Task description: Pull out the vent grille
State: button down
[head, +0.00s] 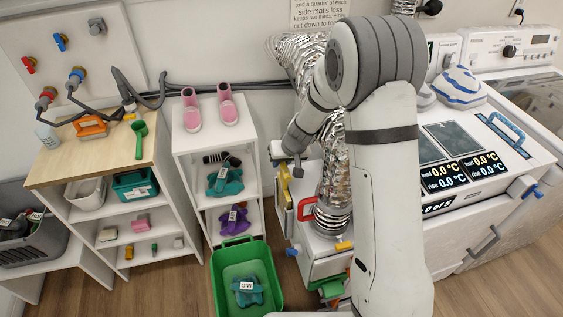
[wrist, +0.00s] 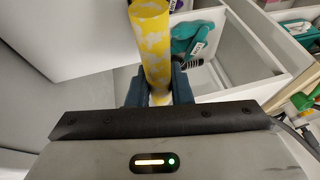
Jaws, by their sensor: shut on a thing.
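My gripper (wrist: 160,92) is shut on a yellow bar with white mottling (wrist: 150,40). The bar stands between the two dark fingers and runs away from the camera in the wrist view. In the head view my gripper (head: 298,172) is small and partly hidden, at the left side of a white cabinet. A yellow piece (head: 284,186) shows just beside it on that side, upright. It looks like the same piece. No slatted grille face shows, so I cannot tell how the bar joins the vent grille.
A silver foil duct (head: 333,185) stands close to the right of my gripper. A red handle (head: 307,208) is on the white cabinet. A white shelf (head: 178,148) with pink boots stands left. A green crate (head: 232,262) is on the floor below. A machine stands right.

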jog(key=shift+r+p, duration=1.15)
jog(key=shift+r, duration=0.75)
notch_tip(320, 180, up, 12)
jog(key=p, duration=0.8)
jog(key=shift+s, duration=0.1)
dwell(0.5)
